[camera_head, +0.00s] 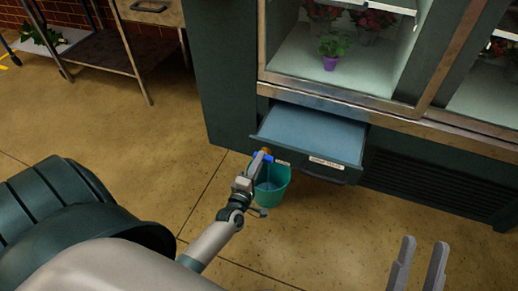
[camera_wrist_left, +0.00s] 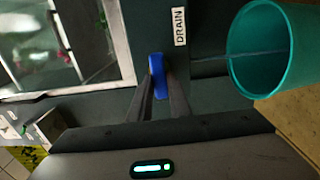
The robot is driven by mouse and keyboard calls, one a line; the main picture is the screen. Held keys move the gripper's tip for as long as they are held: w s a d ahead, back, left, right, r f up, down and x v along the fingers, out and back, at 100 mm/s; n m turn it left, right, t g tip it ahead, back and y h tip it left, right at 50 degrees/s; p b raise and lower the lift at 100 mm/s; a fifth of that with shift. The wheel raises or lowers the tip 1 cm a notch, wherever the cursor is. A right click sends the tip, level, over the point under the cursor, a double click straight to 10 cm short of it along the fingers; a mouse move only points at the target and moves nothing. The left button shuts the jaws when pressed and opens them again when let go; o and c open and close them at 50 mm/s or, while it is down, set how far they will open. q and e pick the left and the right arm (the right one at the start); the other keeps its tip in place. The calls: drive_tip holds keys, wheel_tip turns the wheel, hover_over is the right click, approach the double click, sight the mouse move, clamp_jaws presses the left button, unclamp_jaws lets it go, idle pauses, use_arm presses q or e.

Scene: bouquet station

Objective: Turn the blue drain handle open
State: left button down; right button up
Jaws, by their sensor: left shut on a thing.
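The blue drain handle (camera_wrist_left: 157,75) is between the fingertips of my left gripper (camera_wrist_left: 158,88) in the left wrist view, beside a white DRAIN label (camera_wrist_left: 180,27). In the head view, my left gripper (camera_head: 260,161) is shut on the blue handle (camera_head: 264,157), below the left front corner of the pulled-out tray. A teal bucket (camera_head: 279,190) stands on the floor below it. A thin pale streak, like a stream of water, shows inside the bucket (camera_wrist_left: 240,75) in the left wrist view. My right gripper (camera_head: 421,262) is open and empty at lower right.
The blue-grey tray (camera_head: 310,130) sticks out from the dark flower cabinet (camera_head: 225,75). Potted flowers (camera_head: 332,50) stand behind its glass. A metal-legged table (camera_head: 105,50) is at the upper left. The tan floor (camera_head: 150,130) between is clear.

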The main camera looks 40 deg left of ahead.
use_arm(q)
drive_tip(key=c, duration=1.6)
unclamp_jaws()
drive_tip(key=shift+c, duration=0.2)
drive_tip(key=shift+s, duration=0.15)
